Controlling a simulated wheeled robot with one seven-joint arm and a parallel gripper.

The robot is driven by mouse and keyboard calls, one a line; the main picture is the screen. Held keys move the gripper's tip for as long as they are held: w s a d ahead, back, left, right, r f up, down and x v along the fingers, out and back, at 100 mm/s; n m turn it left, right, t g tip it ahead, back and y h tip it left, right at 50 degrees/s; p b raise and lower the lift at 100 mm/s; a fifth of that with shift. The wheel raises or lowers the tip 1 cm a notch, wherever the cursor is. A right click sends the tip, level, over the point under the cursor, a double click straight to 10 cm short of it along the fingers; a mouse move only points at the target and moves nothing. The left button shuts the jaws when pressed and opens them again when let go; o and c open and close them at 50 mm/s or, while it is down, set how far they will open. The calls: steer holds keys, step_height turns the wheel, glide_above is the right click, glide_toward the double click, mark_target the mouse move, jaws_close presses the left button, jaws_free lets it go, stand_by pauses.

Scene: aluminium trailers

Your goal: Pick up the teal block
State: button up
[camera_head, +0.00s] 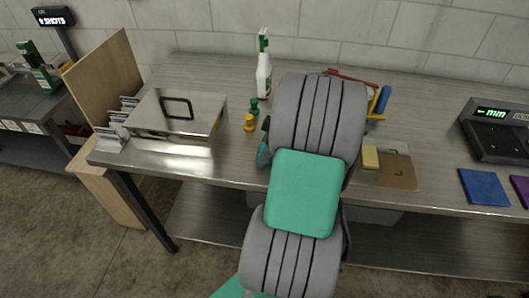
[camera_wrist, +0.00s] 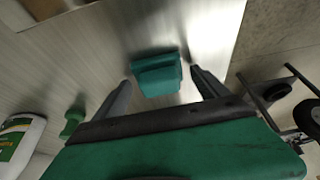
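The teal block (camera_wrist: 157,74) lies on the grey metal bench top in the wrist view. My gripper (camera_wrist: 161,76) is open, with one dark finger on each side of the block near its tips. A gap shows on both sides, and neither finger visibly touches the block. In the head view my own arm hides most of the gripper and the bench around it. A small teal patch shows at the left edge of my arm there; I cannot tell whether it is the block or part of my gripper.
A metal box with a handle (camera_head: 178,118) stands left on the bench (camera_head: 230,178). Yellow (camera_head: 249,123) and green (camera_head: 254,106) pieces and a spray bottle (camera_head: 264,75) stand behind. Right are a yellow block (camera_head: 370,158), blue square (camera_head: 484,187) and scale (camera_head: 500,137).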

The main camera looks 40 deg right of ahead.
mark_target(262, 146)
steer(key=c, duration=1.3)
steer(key=shift+r, duration=0.15)
steer(key=shift+r, duration=0.2)
step_height(262, 146, up, 3)
steer(key=shift+d+f+b, duration=0.1)
steer(key=shift+f+b, duration=0.1)
steer(key=shift+b, duration=0.3)
steer(key=s+r, duration=0.3)
steer(key=s, duration=0.1)
steer(key=s+r, duration=0.3)
steer(key=s, duration=0.2)
steer(key=s+r, duration=0.3)
steer(key=s, duration=0.2)
steer(key=shift+r, duration=0.4)
